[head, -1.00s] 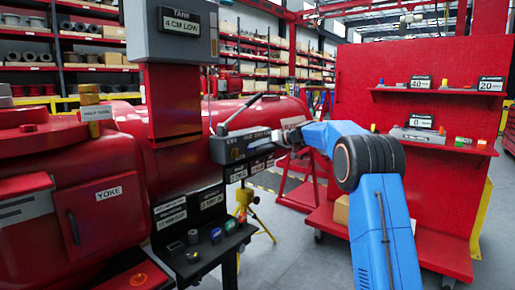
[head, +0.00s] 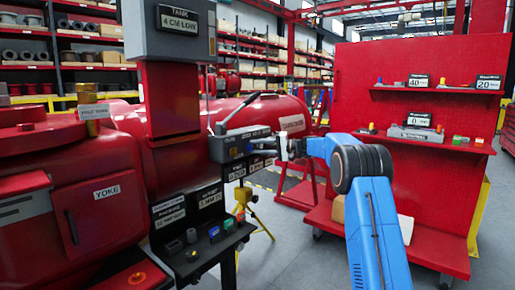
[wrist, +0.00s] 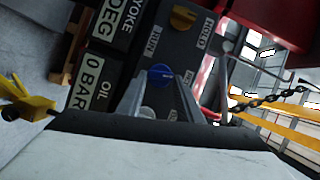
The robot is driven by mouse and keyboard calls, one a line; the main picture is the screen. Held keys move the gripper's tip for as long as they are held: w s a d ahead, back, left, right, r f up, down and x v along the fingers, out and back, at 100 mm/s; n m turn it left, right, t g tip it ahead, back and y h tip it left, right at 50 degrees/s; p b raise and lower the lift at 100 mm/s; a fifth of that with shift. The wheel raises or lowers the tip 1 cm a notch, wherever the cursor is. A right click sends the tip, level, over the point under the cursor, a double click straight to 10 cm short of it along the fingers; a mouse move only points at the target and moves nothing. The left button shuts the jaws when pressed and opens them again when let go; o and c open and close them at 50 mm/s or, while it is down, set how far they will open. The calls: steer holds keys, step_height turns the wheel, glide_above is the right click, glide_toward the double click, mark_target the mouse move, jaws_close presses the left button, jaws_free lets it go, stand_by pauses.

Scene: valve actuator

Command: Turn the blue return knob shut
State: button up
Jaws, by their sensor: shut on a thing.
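In the head view, my gripper (head: 280,149) reaches the front of the control block (head: 222,147) from the right.
A long lever (head: 241,113) rises above the block. Gauge plates reading YOKE DEG and OIL 0 BAR (wrist: 92,80) lie beside the knobs. A small shelf (head: 205,250) with several loose parts is below. A red shelved panel (head: 350,90) stands right, with clear floor between.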

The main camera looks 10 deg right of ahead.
steer(key=shift+f+m+y, duration=0.2)
steer(key=shift+m+y, duration=0.2)
steer(key=shift+m, duration=0.5)
steer(key=o, duration=1.1)
steer(key=shift+d, duration=0.1)
steer(key=v, duration=1.7)
steer(key=shift+s+d+f, duration=0.1)
steer(key=shift+s+f, duration=0.1)
